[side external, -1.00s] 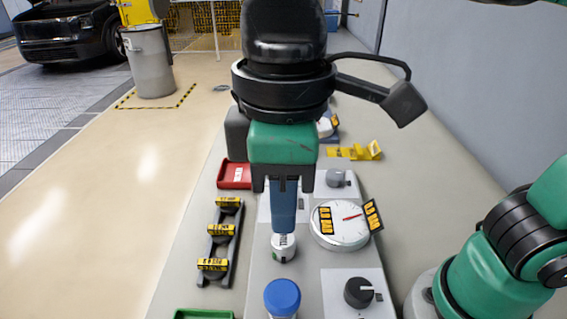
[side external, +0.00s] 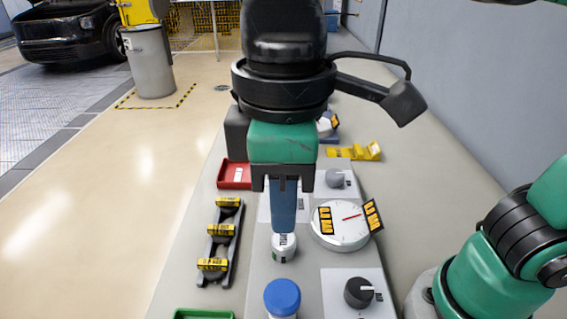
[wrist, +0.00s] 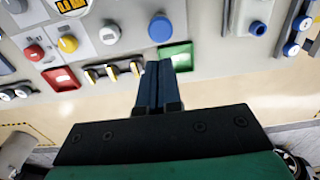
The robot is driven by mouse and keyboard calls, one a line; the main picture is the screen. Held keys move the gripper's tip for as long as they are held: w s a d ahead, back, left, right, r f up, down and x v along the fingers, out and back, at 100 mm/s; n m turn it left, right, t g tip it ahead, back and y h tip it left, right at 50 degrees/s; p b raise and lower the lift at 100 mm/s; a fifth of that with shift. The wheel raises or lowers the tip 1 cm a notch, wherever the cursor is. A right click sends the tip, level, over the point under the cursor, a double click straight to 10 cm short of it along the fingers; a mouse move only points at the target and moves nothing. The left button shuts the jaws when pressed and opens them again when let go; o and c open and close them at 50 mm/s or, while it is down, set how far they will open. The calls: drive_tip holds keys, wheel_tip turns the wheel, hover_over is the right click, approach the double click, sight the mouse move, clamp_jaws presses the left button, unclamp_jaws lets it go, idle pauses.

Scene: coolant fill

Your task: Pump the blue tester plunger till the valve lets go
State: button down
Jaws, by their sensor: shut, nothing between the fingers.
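A blue round cap (side external: 282,295), which looks like the tester plunger, stands upright near the front of the bench panel. It also shows in the wrist view (wrist: 160,28), just beyond my fingertips. My gripper (side external: 284,232) points down with its blue-grey fingers shut and empty. In the side view its tips overlap a white labelled cap (side external: 283,250) behind the blue one; I cannot tell whether they touch it. The wrist view shows the shut fingers (wrist: 158,64) with the white cap (wrist: 110,34) to their left. A white dial gauge (side external: 340,228) with a red needle and yellow readouts stands right of my fingers.
A black knob (side external: 358,292) sits right of the blue cap. A black rack (side external: 219,245) with yellow labels and a red tray (side external: 233,175) lie left. A green tray (side external: 203,314) is at the front edge. A yellow holder (side external: 354,151) lies behind the gauge.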

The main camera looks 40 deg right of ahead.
sight(283, 293)
wheel_tip(283, 293, up, 3)
drive_tip(key=shift+f, duration=0.1)
idle(0.3)
drive_tip(key=shift+f, duration=0.1)
wheel_tip(283, 293, down, 14)
drive_tip(key=shift+r, duration=0.1)
idle(0.5)
